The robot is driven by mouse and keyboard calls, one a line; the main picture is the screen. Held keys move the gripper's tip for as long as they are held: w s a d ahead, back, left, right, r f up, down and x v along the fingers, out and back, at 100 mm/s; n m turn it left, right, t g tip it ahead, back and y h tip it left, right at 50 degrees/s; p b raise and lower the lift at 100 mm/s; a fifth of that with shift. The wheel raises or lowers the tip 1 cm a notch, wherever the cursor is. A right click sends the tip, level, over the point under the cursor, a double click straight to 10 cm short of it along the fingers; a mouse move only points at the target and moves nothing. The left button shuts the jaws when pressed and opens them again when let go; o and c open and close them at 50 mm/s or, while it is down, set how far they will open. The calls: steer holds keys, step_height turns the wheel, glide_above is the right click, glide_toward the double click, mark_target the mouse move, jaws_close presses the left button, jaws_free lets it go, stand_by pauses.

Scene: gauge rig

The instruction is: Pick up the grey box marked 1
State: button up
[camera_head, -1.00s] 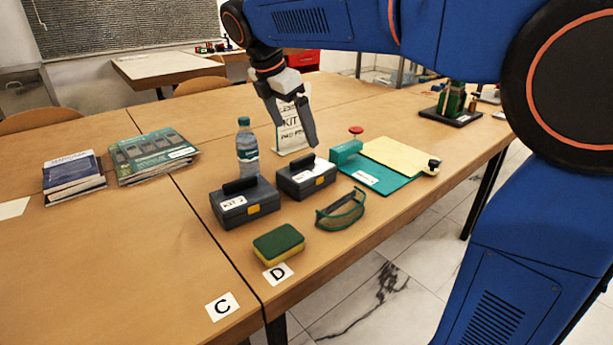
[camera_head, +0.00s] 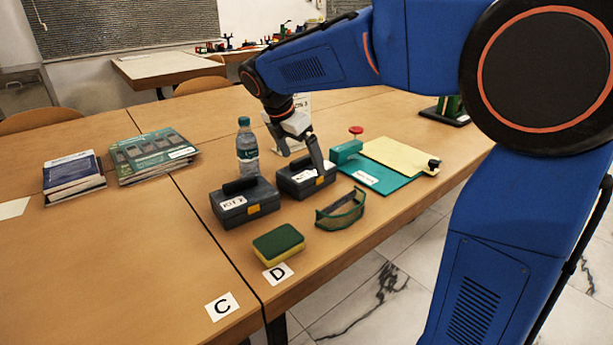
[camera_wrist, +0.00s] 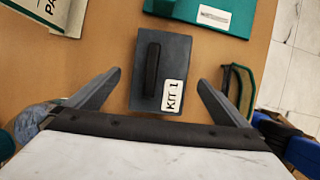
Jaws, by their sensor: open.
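The grey box marked KIT 1 (camera_wrist: 173,90) lies flat in the wrist view with its dark handle upward and its white label toward the lower right. In the head view the same box (camera_head: 297,187) stands on the table, its top partly hidden by my gripper (camera_head: 302,164). In the wrist view my gripper (camera_wrist: 158,95) is open and empty, with one finger to the left and one to the right of the box, both apart from it in the picture. The similar box marked KIT 2 (camera_head: 262,207) stands just left of it.
A water bottle (camera_head: 247,150) stands behind the boxes. Safety goggles (camera_head: 341,210) and a sponge (camera_head: 279,243) lie in front.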

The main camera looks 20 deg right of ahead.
mark_target(306, 168)
steer(key=shift+x, duration=2.75)
steer(key=shift+c, duration=0.3)
steer(key=c, duration=1.5)
steer(key=shift+o, duration=0.2)
steer(key=shift+r, duration=0.15)
